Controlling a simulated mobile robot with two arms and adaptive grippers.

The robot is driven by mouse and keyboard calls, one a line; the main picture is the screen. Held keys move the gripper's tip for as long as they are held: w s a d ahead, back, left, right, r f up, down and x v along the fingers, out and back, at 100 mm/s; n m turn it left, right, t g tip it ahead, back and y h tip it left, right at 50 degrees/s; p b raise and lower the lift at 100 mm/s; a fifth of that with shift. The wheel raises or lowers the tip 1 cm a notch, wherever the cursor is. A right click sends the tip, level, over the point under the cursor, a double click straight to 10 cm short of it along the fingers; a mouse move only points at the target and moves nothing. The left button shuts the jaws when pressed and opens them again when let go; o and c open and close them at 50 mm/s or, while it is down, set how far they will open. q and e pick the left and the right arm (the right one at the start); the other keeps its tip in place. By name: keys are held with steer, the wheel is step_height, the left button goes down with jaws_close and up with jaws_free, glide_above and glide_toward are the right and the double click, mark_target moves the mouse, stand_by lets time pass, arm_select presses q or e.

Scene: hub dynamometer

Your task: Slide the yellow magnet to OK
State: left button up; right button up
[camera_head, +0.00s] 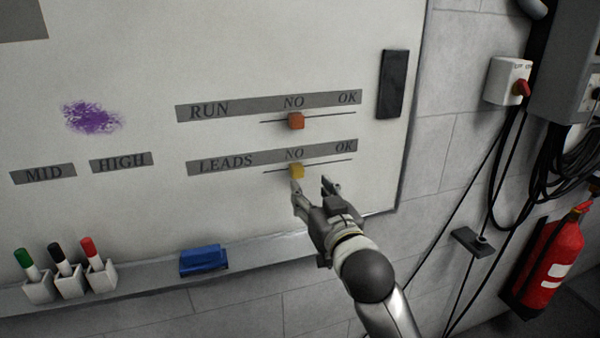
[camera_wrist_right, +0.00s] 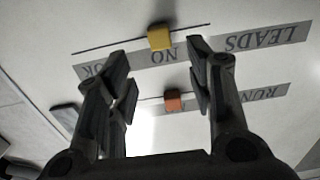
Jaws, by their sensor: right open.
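The yellow magnet (camera_head: 296,171) sits on the dark line of the LEADS row (camera_head: 265,158), under the word NO. The OK word of that row (camera_head: 345,146) is to its right. My right gripper (camera_head: 312,184) is open just below the magnet, its fingers pointing at the board. In the right wrist view the yellow magnet (camera_wrist_right: 160,37) lies beyond the gap between the two open fingers (camera_wrist_right: 160,75), with nothing between the fingertips. My left gripper is not in view.
An orange magnet (camera_head: 296,121) sits under NO on the RUN row above. A blue eraser (camera_head: 203,260) and several markers in holders stand on the ledge (camera_head: 150,276). A dark bar (camera_head: 393,84) is at the board's right edge. A fire extinguisher (camera_head: 551,257) hangs at right.

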mark_target(299, 172)
steer(key=p+x, duration=0.2)
steer(key=x, duration=0.6)
steer(key=shift+w+f, duration=0.1)
steer(key=shift+w, duration=0.15)
jaws_close()
